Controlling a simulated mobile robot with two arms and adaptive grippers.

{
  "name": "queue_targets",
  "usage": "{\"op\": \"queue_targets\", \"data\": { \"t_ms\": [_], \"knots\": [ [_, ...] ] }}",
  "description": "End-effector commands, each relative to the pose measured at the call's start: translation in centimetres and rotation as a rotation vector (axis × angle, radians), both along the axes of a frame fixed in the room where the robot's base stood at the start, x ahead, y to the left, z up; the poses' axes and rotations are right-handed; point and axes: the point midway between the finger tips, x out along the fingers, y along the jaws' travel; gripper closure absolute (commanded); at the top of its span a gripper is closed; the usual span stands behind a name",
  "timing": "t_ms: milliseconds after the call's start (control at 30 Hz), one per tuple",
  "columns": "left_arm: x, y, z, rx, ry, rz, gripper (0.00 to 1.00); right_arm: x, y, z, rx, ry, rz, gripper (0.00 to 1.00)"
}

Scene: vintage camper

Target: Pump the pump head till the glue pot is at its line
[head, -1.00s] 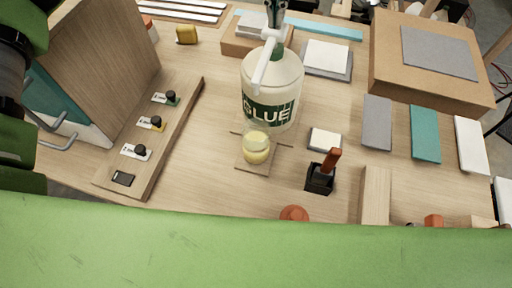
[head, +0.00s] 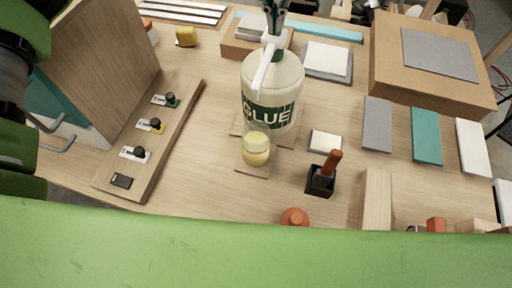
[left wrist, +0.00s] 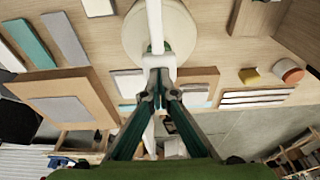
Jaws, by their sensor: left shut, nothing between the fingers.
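The white glue bottle (head: 271,88) with a green GLUE label stands upright on the bench. Its white pump head (head: 265,62) has a long spout pointing toward the glue pot. The glue pot (head: 257,150), a small clear jar with pale yellow glue in it, stands in front of the bottle; its line cannot be made out. My left gripper (head: 275,28) is shut and empty, its fingertips at the top of the pump head. In the left wrist view the fingertips (left wrist: 160,78) meet the pump head (left wrist: 157,62). My right gripper is out of view.
A wooden strip with several knobs (head: 150,150) lies left. A cardboard box (head: 430,65) is at the back right, with sample tiles (head: 377,122) before it. Bare bench lies left of the pot.

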Motion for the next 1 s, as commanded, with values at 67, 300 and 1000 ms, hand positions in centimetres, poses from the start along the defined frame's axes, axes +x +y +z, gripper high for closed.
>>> {"op": "queue_targets", "data": {
  "t_ms": [67,300,1000],
  "knots": [
    [-0.1,0.0,0.9,0.002,0.004,-0.001,1.00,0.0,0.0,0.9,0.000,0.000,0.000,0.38],
    [-0.1,0.0,2.9,0.002,0.003,-0.001,1.00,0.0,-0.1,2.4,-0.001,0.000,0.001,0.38],
    [0.0,0.0,8.6,0.000,-0.001,-0.001,1.00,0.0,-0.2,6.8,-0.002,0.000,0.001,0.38]
  ]
}}
